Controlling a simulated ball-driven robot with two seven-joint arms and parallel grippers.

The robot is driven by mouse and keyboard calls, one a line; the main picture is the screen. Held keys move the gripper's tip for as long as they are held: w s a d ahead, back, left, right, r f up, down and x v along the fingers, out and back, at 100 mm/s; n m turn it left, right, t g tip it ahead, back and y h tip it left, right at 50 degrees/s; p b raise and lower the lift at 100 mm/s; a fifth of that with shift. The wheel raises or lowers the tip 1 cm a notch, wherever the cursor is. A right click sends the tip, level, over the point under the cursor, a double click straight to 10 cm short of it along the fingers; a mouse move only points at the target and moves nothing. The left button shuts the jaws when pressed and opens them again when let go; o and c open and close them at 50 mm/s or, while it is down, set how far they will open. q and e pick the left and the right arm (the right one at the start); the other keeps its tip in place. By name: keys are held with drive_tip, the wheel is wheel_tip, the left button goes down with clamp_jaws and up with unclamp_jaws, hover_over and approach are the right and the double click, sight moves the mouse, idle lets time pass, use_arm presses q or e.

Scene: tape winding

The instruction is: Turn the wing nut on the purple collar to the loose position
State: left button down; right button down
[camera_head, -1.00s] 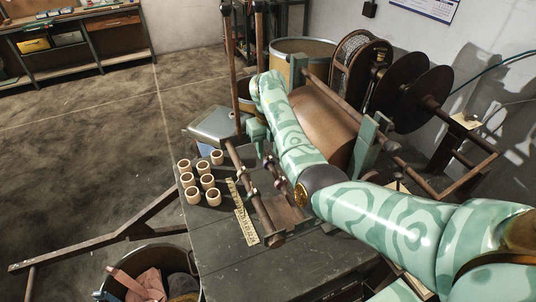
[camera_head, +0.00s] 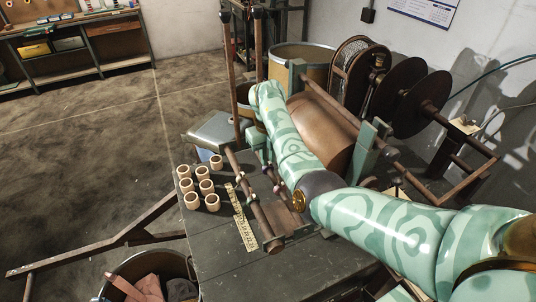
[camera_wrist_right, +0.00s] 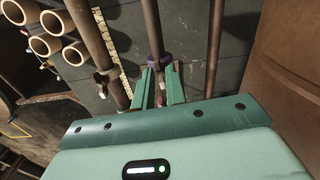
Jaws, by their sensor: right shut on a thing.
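The purple collar (camera_wrist_right: 157,60) sits around a brown rod, just beyond my right gripper's fingertips in the right wrist view. My right gripper (camera_wrist_right: 160,88) has its two green fingers close together at the collar, shut on the wing nut, which is mostly hidden between them. In the head view my right gripper (camera_head: 257,147) is small beside the rods at the table's back edge, partly covered by my forearm. I cannot make out the wing nut's angle. My left gripper is not in view.
Several cardboard cores (camera_head: 205,187) stand on the dark table (camera_head: 225,270) beside a yellow ruler (camera_head: 241,217). A parallel rod (camera_wrist_right: 98,50) with another collar runs left of the gripper. A large brown roller (camera_head: 323,133) lies right of my forearm.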

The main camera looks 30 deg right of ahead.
drive_tip(key=n+p, duration=0.3)
drive_tip(key=n, duration=0.2)
drive_tip(key=shift+r, duration=0.15)
drive_tip(key=n+p, duration=0.2)
drive_tip(key=n, duration=0.4)
drive_tip(key=shift+p, duration=0.35)
drive_tip(key=n+p, duration=0.1)
drive_tip(key=n, duration=0.1)
drive_tip(key=shift+n, duration=0.4)
drive_tip(key=shift+n+p, duration=0.4)
drive_tip(key=shift+n, duration=1.3)
drive_tip(key=shift+f, duration=0.2)
drive_tip(key=c, duration=1.4)
unclamp_jaws()
drive_tip(key=shift+c, duration=0.2)
